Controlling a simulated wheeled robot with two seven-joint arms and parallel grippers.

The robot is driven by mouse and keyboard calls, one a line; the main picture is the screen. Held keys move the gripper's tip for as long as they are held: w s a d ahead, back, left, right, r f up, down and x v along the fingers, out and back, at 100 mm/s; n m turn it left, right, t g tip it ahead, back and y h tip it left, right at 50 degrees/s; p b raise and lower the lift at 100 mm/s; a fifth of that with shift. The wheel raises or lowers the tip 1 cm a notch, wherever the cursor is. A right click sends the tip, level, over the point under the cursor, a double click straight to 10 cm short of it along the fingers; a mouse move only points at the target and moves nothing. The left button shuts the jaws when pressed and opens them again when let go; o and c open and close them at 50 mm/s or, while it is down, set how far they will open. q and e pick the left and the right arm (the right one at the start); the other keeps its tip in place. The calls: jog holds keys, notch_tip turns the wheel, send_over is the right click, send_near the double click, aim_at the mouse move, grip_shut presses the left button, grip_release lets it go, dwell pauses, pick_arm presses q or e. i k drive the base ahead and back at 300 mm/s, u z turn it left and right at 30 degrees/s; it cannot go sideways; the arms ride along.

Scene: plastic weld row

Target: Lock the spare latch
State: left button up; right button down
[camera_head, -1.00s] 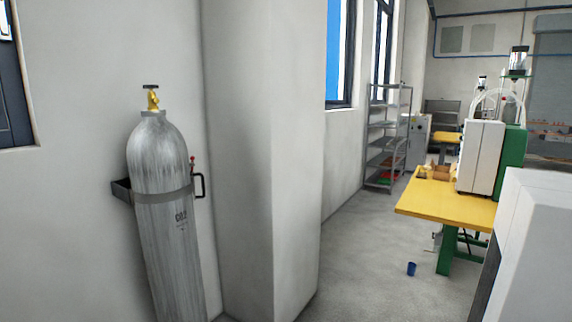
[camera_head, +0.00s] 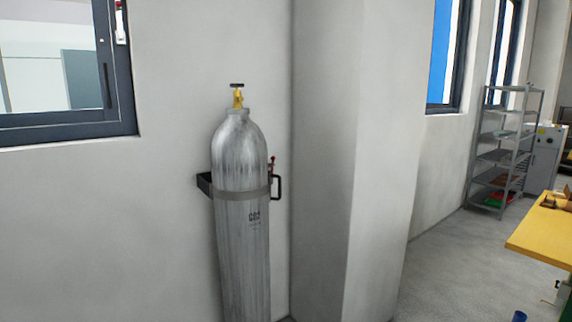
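A black latch handle (camera_head: 277,187) with a small red tip sits at the right side of a strap bracket (camera_head: 205,184) around a grey gas cylinder (camera_head: 241,255) against the wall. I cannot tell from here whether this latch is locked. At the upper left a window (camera_head: 65,65) with a dark frame carries a small red and white fitting (camera_head: 119,22), cut by the top edge; I cannot tell whether it is a latch. Neither of my grippers is in view.
A pale wall column (camera_head: 345,170) juts out right of the cylinder. A metal shelf rack (camera_head: 505,150) stands by the far wall. A yellow table (camera_head: 545,228) is at the right edge, with a blue cup (camera_head: 519,316) on the floor near it. Grey floor between is clear.

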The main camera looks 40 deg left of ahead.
aim_at(272, 165)
jog(key=i, duration=1.5)
jog(key=u, duration=2.2)
